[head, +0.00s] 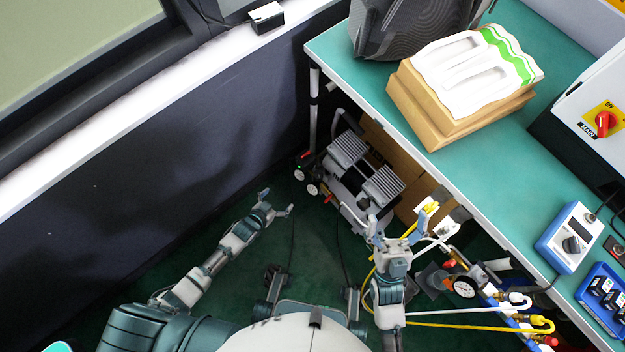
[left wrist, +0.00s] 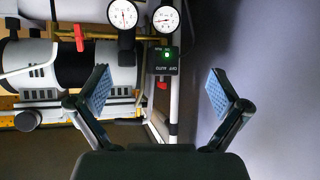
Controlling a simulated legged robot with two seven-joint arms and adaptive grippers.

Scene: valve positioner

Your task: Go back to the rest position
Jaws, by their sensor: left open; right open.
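My left gripper (head: 276,203) is open and empty over the dark green floor, left of the compressor, in the head view. In the left wrist view its two blue-padded fingers (left wrist: 158,95) stand wide apart with nothing between them. My right gripper (head: 392,228) is open in the head view, its fingers pointing up the picture beside the bench's front edge. A yellow-tipped white part (head: 427,210) shows close to its right finger; I cannot tell whether they touch.
The green bench (head: 480,165) fills the right side, holding a cardboard box (head: 440,120), a blue-and-white calibrator (head: 567,238) and a blue tray (head: 604,290). A compressor (head: 350,165) with gauges stands under it. Yellow and white hoses (head: 470,325) run near my right arm. A dark wall (head: 130,200) is left.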

